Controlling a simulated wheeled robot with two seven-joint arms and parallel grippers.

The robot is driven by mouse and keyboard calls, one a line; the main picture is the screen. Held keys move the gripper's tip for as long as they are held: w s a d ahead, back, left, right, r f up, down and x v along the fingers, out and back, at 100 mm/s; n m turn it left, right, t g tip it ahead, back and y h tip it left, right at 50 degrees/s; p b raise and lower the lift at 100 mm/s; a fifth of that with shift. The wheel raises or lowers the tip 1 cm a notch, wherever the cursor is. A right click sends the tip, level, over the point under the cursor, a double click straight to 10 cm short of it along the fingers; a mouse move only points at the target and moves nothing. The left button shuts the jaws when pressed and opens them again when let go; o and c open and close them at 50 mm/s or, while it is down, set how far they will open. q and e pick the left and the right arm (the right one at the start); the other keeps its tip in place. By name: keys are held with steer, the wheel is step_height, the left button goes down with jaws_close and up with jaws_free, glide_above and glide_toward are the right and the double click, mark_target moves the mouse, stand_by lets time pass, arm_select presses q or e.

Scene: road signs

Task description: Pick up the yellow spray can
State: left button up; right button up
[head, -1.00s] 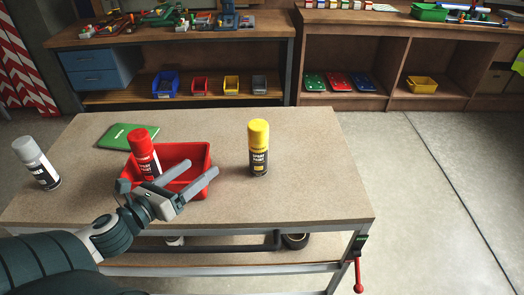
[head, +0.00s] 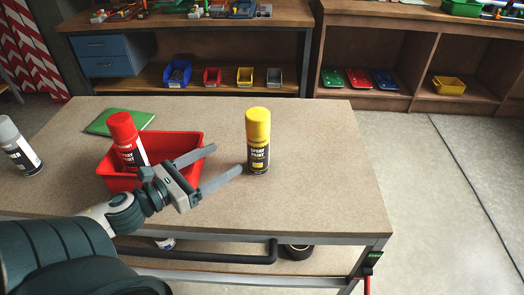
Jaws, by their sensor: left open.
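The yellow spray can (head: 258,142) stands upright on the workbench, right of the red bin, with a yellow cap and a dark printed lower half. My left gripper (head: 228,164) is open and empty, just left of the can. Its two fingers point toward the can, and the can is not between them. The wrist and finger bases cover part of the red bin. My right gripper is not in view.
A red bin (head: 183,145) holds a red spray can (head: 127,138). A grey-white spray can (head: 19,146) stands at the far left. A green book (head: 118,121) lies behind the bin. The workbench (head: 320,180) is clear to the right of the yellow can.

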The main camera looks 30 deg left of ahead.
mark_target(249, 144)
arm_select(q)
steer(key=shift+p+x, duration=1.15)
steer(key=shift+x, duration=1.95)
steer(key=p+x, duration=0.1)
steer(key=x, duration=0.3)
steer(key=shift+w+r+p, duration=0.1)
steer(key=shift+r+p, duration=0.1)
steer(key=shift+p, duration=0.2)
steer(key=shift+x, duration=0.9)
steer(key=shift+f+p, duration=0.1)
steer(key=shift+p, duration=0.2)
